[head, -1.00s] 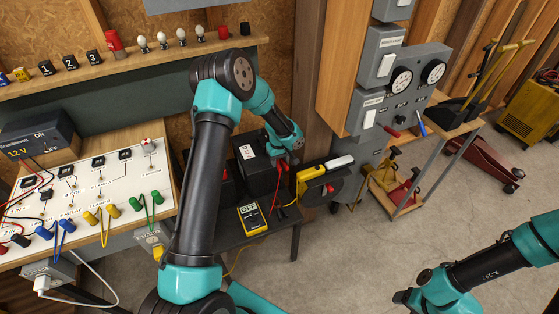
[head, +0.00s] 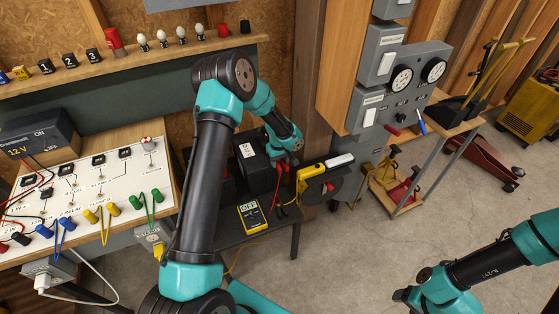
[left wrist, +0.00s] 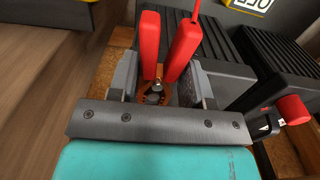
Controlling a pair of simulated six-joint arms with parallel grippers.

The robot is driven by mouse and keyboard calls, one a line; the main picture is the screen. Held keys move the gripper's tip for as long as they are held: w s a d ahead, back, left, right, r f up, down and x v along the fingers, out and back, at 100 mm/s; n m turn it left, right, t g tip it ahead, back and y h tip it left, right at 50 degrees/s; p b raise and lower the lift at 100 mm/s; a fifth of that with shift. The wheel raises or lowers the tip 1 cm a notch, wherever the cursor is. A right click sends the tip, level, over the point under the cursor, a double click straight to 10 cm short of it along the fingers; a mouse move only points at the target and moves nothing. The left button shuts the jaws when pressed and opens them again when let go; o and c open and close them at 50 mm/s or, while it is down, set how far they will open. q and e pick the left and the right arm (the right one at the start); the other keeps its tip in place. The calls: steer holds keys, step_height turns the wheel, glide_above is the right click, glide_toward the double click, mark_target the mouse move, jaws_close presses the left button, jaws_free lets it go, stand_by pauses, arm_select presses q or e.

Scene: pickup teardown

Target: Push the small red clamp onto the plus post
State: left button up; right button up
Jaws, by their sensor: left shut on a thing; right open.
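The small red clamp (left wrist: 187,48) is in my left gripper (left wrist: 155,92), with its two red handles pointing away in the left wrist view. My left gripper (head: 284,156) is shut on it, beside the black battery (head: 262,175) in the head view. A round metal post (left wrist: 156,87) shows between the clamp's copper-coloured jaws in the left wrist view. I cannot tell how far down the clamp sits on it. My right gripper (head: 402,297) is at the lower right of the head view, over the floor, far from the clamp; its fingers are barely visible.
A yellow multimeter (head: 251,216) lies on the dark stand in front of the battery. A yellow-and-black device (head: 315,185) stands right of the battery. A red cap (left wrist: 293,109) shows beside the black ribbed casing. The switch board (head: 85,200) is at left.

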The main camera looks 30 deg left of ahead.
mark_target(280, 161)
arm_select(q)
steer(key=shift+f, duration=0.15)
steer(key=o, duration=1)
step_height(280, 161, up, 18)
steer(key=shift+f, duration=0.25)
steer(key=shift+f, duration=0.15)
stand_by(0.3)
steer(key=s+d+f+m+h, duration=0.25)
steer(key=s+d+f, duration=0.35)
steer(key=s+f, duration=0.3)
steer(key=s+d+f+m+h, duration=0.1)
steer(key=s+d+f+m, duration=0.4)
steer(key=s+f, duration=0.4)
steer(key=s+d+f+m, duration=0.1)
steer(key=s+d+f, duration=0.2)
steer(key=s, duration=0.7)
steer(key=shift+d+f+t, duration=0.2)
steer(key=shift+f+t, duration=0.2)
steer(key=shift+f, duration=0.05)
